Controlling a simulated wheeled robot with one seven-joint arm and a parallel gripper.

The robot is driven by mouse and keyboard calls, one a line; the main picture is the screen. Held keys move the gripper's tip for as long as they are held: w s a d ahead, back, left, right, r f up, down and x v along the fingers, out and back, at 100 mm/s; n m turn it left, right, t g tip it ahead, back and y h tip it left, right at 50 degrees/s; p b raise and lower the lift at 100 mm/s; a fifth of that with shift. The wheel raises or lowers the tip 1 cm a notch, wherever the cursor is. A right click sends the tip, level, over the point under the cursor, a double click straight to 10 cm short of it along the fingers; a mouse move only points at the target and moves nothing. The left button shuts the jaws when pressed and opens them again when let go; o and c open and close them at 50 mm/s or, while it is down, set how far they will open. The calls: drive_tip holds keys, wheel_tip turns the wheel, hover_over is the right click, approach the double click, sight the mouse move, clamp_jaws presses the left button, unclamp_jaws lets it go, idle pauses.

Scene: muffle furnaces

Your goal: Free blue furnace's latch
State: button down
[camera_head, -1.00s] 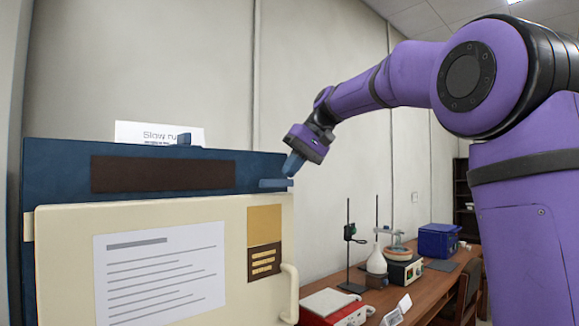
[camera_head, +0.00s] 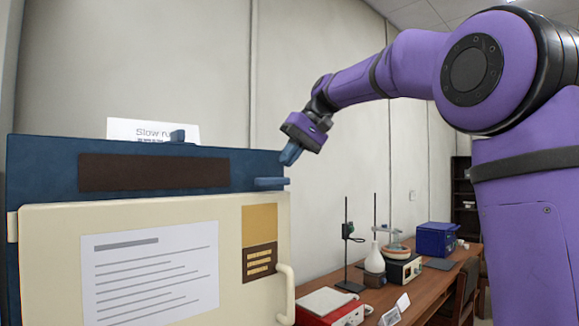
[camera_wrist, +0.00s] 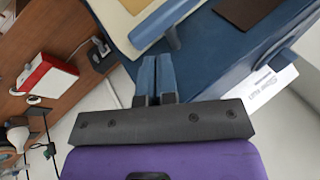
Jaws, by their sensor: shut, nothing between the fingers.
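The blue furnace (camera_head: 50,165) stands at the left with its cream door (camera_head: 150,205) shut across its front. The latch is a short blue bar (camera_head: 270,184) lying level above the door's top right corner. In the wrist view a blue bar with a stub (camera_wrist: 170,34), which looks like the latch, lies beside the door edge (camera_wrist: 115,18). My gripper (camera_head: 288,156) is shut and empty, its blue-grey fingers pointing down just above the latch's right end, with a small gap in the head view. The fingers (camera_wrist: 157,60) also show in the wrist view. Contact cannot be told there.
A pale handle (camera_head: 287,292) is on the door's right edge. A "Slow run" card (camera_head: 150,130) stands on the furnace top. To the right, a wooden bench (camera_head: 425,290) holds a red-and-white device (camera_head: 328,306), stands, a flask and a blue box (camera_head: 436,239). Space above the furnace is clear.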

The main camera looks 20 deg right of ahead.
wheel_tip(320, 180, up, 2)
drive_tip(key=shift+s+a+r, duration=0.1)
drive_tip(key=shift+r, duration=0.05)
drive_tip(key=d+r, duration=0.6)
drive_tip(key=d, duration=0.2)
drive_tip(key=s+a+f+t+h, duration=0.1)
drive_tip(key=s+a+f+h, duration=0.2)
drive_tip(key=s+f, duration=1.1)
drive_tip(key=s+a+f+t+h, duration=0.1)
drive_tip(key=s+a+f+h, duration=0.1)
drive_tip(key=s+f, duration=1.3)
wheel_tip(320, 180, down, 4)
drive_tip(key=shift+a+r+m+t+h, duration=0.1)
drive_tip(key=shift+a+m+t+h, duration=0.25)
drive_tip(key=shift+h, duration=0.35)
drive_tip(key=shift+s, duration=0.1)
